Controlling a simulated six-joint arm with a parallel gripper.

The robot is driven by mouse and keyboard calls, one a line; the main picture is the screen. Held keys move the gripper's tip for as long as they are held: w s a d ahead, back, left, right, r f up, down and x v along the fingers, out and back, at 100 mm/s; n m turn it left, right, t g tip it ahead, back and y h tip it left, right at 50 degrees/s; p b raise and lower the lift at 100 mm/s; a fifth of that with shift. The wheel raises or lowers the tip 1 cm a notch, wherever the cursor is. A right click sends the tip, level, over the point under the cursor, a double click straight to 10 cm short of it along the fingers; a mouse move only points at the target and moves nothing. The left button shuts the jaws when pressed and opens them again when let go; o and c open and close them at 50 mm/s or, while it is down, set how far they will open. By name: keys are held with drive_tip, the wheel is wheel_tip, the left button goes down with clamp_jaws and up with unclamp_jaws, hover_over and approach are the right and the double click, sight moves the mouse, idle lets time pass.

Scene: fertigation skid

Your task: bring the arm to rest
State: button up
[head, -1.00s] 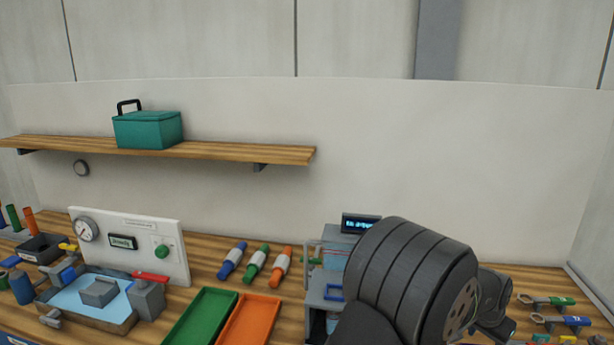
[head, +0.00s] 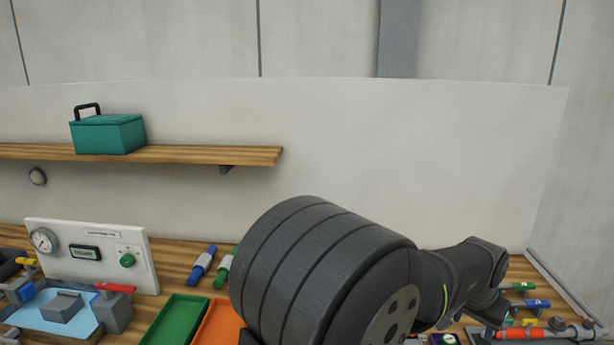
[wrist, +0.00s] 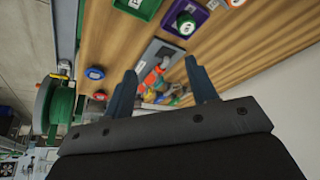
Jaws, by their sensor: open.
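In the wrist view my gripper (wrist: 160,67) has its two dark blue-grey fingers spread apart, with nothing held between them. Beyond the fingers is the wooden bench top (wrist: 225,65), with a grey tray (wrist: 155,50) of mixed parts, one of them orange and red, showing in the gap. The fingers look clear of these things, though the exact distance is hard to tell. In the head view my dark arm crosses the lower middle and right of the picture; the gripper itself is not visible there.
A purple bin (wrist: 170,22) and a green bin (wrist: 150,6) stand near the grey tray. A green reel-like object (wrist: 50,105) is at the left. In the head view, a teal box (head: 108,134) sits on the shelf (head: 200,154), above a white gauge panel (head: 88,250).

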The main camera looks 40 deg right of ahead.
drive_tip(key=w+a+r, duration=0.5)
drive_tip(key=w+a, duration=0.3)
drive_tip(key=w, duration=0.3)
drive_tip(key=w+a+r, duration=0.5)
drive_tip(key=w+a, duration=0.3)
drive_tip(key=w, duration=0.4)
drive_tip(key=shift+w+r, duration=0.15)
drive_tip(key=shift+r, duration=0.25)
drive_tip(key=shift+a, duration=0.1)
drive_tip(key=o, duration=1.1)
drive_tip(key=shift+c, duration=0.2)
drive_tip(key=w+a+m+y, duration=0.3)
drive_tip(key=a+m+y, duration=0.1)
drive_tip(key=a+m, duration=0.55)
wheel_tip(320, 180, down, 9)
drive_tip(key=shift+w+a, duration=0.2)
drive_tip(key=shift+a, duration=0.1)
